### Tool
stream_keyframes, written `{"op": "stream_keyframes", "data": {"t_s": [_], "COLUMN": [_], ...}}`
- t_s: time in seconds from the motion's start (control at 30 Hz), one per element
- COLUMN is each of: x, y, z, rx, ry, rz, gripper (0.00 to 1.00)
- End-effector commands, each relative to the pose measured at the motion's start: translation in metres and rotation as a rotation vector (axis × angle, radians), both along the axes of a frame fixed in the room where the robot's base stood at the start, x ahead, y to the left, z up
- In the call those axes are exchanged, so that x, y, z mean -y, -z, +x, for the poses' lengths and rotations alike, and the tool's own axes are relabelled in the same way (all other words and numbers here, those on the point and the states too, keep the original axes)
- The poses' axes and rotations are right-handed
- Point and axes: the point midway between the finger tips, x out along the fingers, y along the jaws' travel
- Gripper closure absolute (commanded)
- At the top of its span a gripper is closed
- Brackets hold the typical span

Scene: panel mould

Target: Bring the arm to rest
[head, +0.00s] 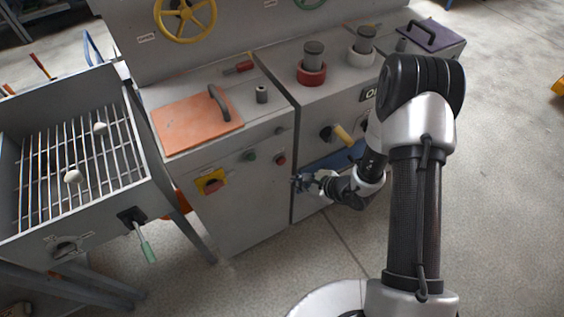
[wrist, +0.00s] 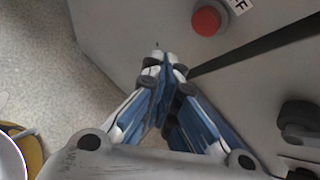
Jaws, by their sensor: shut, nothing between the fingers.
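My gripper (head: 304,183) is at the end of my bent arm, in front of the grey cabinet (head: 243,205) and low on its front side. In the wrist view my gripper (wrist: 163,60) has its fingertips together, with nothing between them. The fingertips point toward the cabinet's front panel; whether they touch it I cannot tell. A red button (wrist: 207,21) shows just beyond them in the wrist view, and a dark seam runs beside the fingertips.
The cabinet front carries a red-and-yellow switch (head: 211,182) and a yellow-handled lever (head: 343,134). On top are an orange plate (head: 197,122) and a red-collared post (head: 312,66). A grated bin (head: 72,228) stands at left. Open floor (head: 505,190) lies at right.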

Motion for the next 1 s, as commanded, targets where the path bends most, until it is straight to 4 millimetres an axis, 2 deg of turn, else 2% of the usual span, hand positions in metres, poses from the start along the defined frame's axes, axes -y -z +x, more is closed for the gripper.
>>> {"op": "stream_keyframes", "data": {"t_s": [0.6,0.7,0.77,0.87,1.0], "x": [0.000,-0.002,-0.006,-0.019,-0.040], "y": [0.000,-0.006,-0.019,-0.061,-0.140], "z": [0.000,0.002,0.004,0.006,-0.008], "rx": [0.000,0.010,0.032,0.099,0.227], "ry": [0.000,-0.013,-0.044,-0.146,-0.374], "rz": [0.000,0.002,0.005,0.011,-0.006], "gripper": [1.00,1.00,1.00,1.00,1.00]}}
